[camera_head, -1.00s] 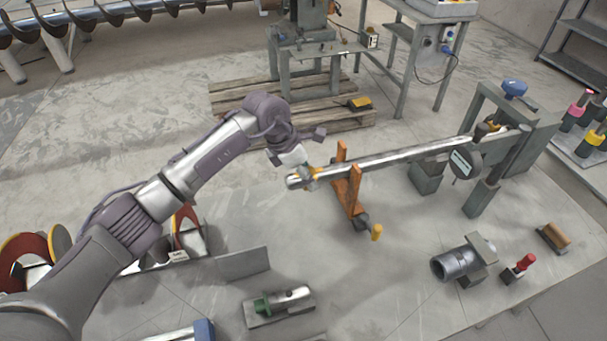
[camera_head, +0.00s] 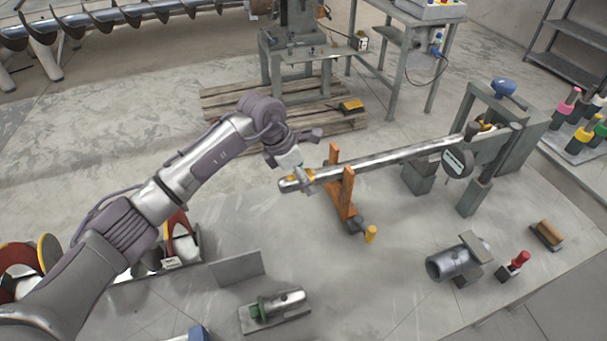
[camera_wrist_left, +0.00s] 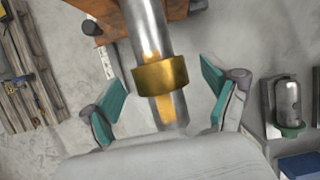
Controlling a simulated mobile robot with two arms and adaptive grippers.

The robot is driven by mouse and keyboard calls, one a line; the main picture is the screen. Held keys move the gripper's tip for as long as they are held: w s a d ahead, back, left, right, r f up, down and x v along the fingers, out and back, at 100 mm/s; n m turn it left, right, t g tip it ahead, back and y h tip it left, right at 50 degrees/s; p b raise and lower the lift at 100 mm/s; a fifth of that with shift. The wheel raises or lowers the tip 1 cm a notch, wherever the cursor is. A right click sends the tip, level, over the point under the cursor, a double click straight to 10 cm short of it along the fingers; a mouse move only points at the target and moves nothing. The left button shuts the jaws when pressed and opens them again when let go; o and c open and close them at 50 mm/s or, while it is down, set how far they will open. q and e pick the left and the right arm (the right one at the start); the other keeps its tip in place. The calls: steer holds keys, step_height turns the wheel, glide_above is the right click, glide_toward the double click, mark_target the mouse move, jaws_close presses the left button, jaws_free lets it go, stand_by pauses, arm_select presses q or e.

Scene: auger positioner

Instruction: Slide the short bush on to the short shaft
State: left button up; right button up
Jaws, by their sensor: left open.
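A brass bush (camera_wrist_left: 160,77) sits around the steel shaft (camera_wrist_left: 148,32) close to its free end in the left wrist view. In the head view the shaft (camera_head: 390,157) lies nearly level across the table. My left gripper (camera_wrist_left: 163,93) is open at that end, its teal pads on either side of the shaft and apart from the bush. In the head view the left gripper (camera_head: 296,174) partly hides the bush. My right gripper is not in view.
An orange stand (camera_head: 343,192) supports the shaft near its free end. A dial gauge (camera_head: 457,161) stands at its far end. A block with a green-collared cylinder (camera_head: 275,307), a dark cylindrical part (camera_head: 452,263) and a brush (camera_head: 547,235) lie on the table. The table's middle is clear.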

arm_select(q)
steer(key=v, duration=1.2)
